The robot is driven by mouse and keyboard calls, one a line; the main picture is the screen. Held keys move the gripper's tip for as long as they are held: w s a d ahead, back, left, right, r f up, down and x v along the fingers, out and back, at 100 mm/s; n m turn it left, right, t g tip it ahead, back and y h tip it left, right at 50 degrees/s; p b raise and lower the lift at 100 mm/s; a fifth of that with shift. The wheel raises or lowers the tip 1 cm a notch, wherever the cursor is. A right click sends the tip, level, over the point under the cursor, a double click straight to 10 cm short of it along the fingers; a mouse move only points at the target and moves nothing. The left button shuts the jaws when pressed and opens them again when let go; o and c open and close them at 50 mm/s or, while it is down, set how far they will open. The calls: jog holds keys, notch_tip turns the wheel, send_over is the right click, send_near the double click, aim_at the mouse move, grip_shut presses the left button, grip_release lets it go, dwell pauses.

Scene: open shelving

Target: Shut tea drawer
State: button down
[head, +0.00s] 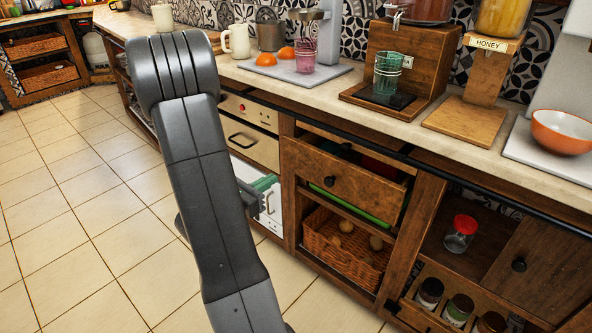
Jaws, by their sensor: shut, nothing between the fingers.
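The tea drawer (345,197) is a brown wooden drawer with a round dark knob (330,181), under the counter at the middle right. It stands pulled out, with a gap above its front where dark, red and green contents show. My arm crosses the left middle of the view and hides part of my gripper (270,204). The visible end of my gripper is left of the drawer front, apart from the knob. It looks shut and empty.
A wicker basket (345,252) with round items sits below the drawer. A white open compartment (272,216) lies behind my gripper. Right of the drawer are a red-lidded jar (460,234) and a row of jars (458,309). The tiled floor (90,210) at left is clear.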

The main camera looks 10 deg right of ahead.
jog(key=b, duration=0.3)
send_near(307, 153)
jog(key=shift+t, duration=0.3)
jog(key=x, duration=0.7)
jog(key=shift+s+f, duration=0.2)
jog(key=shift+w+d, duration=0.15)
jog(key=shift+d, duration=0.1)
jog(key=x, duration=0.6)
jog(key=shift+f+b, duration=0.1)
jog(key=shift+b, duration=0.3)
jog(key=shift+w+d+r, duration=0.1)
jog(key=shift+w+r, duration=0.05)
jog(key=shift+r, duration=0.15)
